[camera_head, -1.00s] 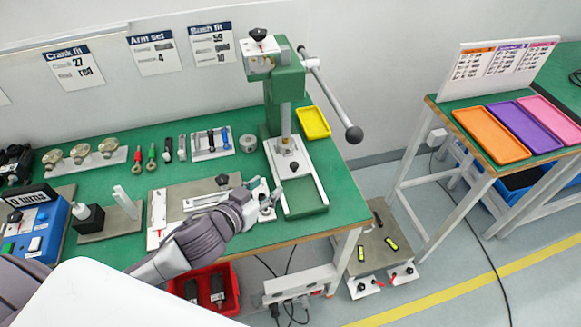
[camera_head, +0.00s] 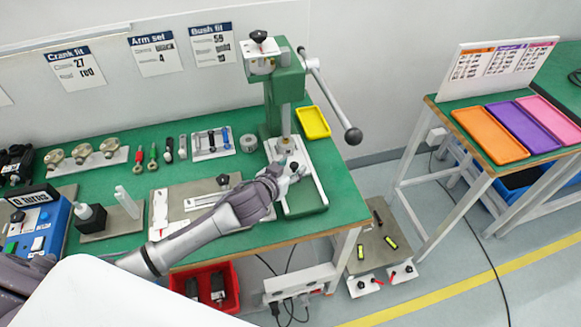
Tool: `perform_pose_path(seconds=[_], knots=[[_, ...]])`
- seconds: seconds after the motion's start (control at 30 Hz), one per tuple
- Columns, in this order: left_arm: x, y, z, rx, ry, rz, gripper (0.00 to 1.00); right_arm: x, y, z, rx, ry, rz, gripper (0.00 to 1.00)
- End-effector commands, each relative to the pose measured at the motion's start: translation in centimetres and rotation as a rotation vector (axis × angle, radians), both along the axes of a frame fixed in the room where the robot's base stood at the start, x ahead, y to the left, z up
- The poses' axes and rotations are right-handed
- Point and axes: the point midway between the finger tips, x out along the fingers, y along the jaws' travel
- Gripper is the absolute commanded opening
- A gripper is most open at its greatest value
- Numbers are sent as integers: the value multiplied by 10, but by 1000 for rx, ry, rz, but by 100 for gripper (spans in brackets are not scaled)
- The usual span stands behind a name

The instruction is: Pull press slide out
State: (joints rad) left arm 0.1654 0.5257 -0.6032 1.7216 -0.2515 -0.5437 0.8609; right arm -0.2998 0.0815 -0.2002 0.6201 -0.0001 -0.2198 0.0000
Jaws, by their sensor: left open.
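The green arbor press (camera_head: 285,98) stands at the right end of the green bench, with its grey lever (camera_head: 330,95) slanting down to the right. Its slide, a pale plate with two light rails (camera_head: 318,183) and a green front part (camera_head: 305,206), lies at the press base. My left gripper (camera_head: 296,172) is over the middle of the slide, open, around or beside the slide's knob; I cannot tell which. The gripper hides much of the slide's middle. My right gripper is not in view.
A grey plate fixture (camera_head: 188,222) lies left of the slide. A yellow tray (camera_head: 313,122) sits right of the press. A red bin (camera_head: 232,287) is below the bench edge.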

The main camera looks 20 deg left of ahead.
Motion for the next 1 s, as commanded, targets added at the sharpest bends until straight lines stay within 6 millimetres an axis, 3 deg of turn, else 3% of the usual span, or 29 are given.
perform_pose_path(seconds=[0.13, 0.43, 0.77, 1.0], knots=[[0, 0, 0, 0, 0, 0, 48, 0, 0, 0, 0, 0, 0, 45], [-1, 0, 0, 0, 1, 0, 0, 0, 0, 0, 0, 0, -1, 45], [-5, -3, -1, -2, 2, -1, 0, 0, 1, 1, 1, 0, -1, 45], [-53, -37, -1, -11, 9, -2, 0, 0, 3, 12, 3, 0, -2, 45]])
